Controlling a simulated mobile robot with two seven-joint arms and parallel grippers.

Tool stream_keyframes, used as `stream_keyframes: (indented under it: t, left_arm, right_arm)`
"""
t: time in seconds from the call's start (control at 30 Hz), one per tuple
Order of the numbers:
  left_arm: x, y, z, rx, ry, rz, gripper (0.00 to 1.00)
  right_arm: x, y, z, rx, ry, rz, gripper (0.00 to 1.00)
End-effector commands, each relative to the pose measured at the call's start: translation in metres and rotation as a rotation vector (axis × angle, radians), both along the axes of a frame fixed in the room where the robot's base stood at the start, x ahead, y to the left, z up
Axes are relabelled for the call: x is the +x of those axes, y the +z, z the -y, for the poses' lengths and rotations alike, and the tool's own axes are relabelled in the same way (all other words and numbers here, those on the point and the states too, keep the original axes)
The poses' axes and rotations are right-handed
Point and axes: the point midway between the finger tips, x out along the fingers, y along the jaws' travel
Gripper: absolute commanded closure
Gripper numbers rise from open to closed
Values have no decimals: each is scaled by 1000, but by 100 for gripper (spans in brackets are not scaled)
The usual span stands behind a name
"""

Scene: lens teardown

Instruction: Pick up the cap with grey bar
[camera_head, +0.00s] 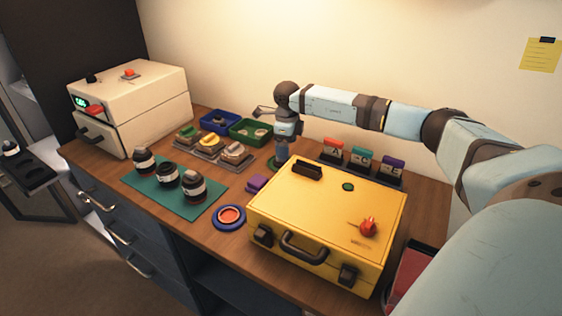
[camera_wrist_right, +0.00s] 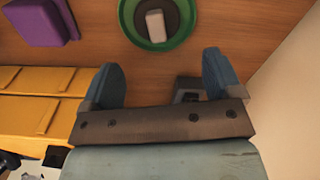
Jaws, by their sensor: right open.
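The cap with the grey bar shows in the right wrist view as a green ring with a dark centre and a pale grey bar (camera_wrist_right: 155,26). It lies on the wooden bench top at the top edge of that view. My right gripper (camera_wrist_right: 164,75) is open and empty, its two fingers apart, with the cap beyond the fingertips. In the head view my right gripper (camera_head: 282,158) points down behind the yellow case, and only a green edge of the cap shows beside it. My left gripper is not in view.
The yellow case (camera_head: 300,215) stands close in front of the gripper, with a purple block (camera_head: 257,183) beside it. Blue (camera_head: 219,122) and green (camera_head: 250,131) bins stand behind left. Labelled blocks (camera_head: 363,157) stand to the right. A blue-rimmed cap (camera_head: 229,216) lies in front.

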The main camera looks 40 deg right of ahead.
Motion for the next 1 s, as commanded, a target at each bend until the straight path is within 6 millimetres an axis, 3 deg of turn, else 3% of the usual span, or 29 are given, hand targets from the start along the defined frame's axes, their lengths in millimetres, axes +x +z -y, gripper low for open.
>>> stream_keyframes:
  t: [0.4, 0.63, 0.67, 0.87, 1.0]
  left_arm:
    - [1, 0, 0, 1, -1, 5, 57]
    - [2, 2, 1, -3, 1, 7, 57]
    - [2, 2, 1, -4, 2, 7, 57]
    - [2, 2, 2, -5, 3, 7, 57]
    - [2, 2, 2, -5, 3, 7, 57]
  right_arm:
    - [5, -49, -4, 2, -1, -1, 15]
    - [5, -52, -4, 1, 0, 1, 15]
    - [5, -52, -4, 1, 0, 1, 17]
    - [5, -52, -4, 1, 0, 1, 63]
    - [5, -52, -4, 1, 0, 1, 67]
